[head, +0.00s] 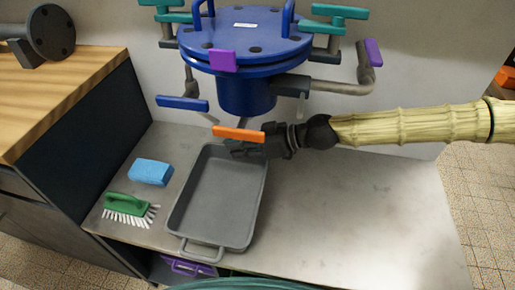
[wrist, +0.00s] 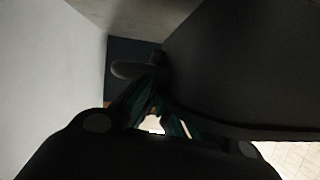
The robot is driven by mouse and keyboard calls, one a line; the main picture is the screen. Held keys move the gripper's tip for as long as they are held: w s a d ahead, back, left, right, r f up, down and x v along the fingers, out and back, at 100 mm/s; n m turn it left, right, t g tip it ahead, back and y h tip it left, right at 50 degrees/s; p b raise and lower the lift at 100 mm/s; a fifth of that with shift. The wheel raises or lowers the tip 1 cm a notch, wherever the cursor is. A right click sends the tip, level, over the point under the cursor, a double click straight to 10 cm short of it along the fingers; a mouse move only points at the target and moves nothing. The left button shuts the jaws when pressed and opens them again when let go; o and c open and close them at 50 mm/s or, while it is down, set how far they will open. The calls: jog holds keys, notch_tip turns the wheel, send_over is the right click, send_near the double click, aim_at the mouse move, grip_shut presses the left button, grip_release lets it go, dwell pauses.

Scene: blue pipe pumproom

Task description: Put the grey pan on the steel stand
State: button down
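The grey pan (head: 218,205) is a shallow rectangular tray with a loop handle at its near end, over the grey steel-topped stand (head: 340,220). I cannot tell whether it rests there or is held slightly above. My gripper (head: 238,148) reaches in from the right to the pan's far end. In the wrist view, my fingers (wrist: 153,88) converge at dark metal beside the pan's dark wall (wrist: 235,65). They look closed on the pan's far end, though the contact is dark and partly hidden.
A blue sponge (head: 151,172) and a green brush (head: 127,206) lie left of the pan. A blue flanged vessel (head: 245,45) with pipes and an orange lever (head: 238,133) crowds the space behind. A wooden-topped cabinet (head: 55,75) stands left. The stand's right side is clear.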

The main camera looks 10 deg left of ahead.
jog(key=w+d, duration=0.1)
jog(key=w, duration=0.1)
jog(key=w+d, duration=0.1)
jog(key=w, duration=0.1)
jog(key=w+d+b, duration=0.1)
jog(key=w, duration=0.1)
jog(key=shift+d+f, duration=0.3)
jog(key=shift+d, duration=0.05)
jog(key=shift+f+b, duration=0.45)
jog(key=shift+f, duration=1.3)
jog(key=shift+f, duration=0.15)
jog(key=c, duration=1.6)
grip_release()
jog(key=shift+c, duration=0.2)
jog(key=shift+r, duration=0.25)
jog(key=p+v, duration=0.1)
jog(key=v, duration=1.1)
jog(key=shift+p, duration=0.4)
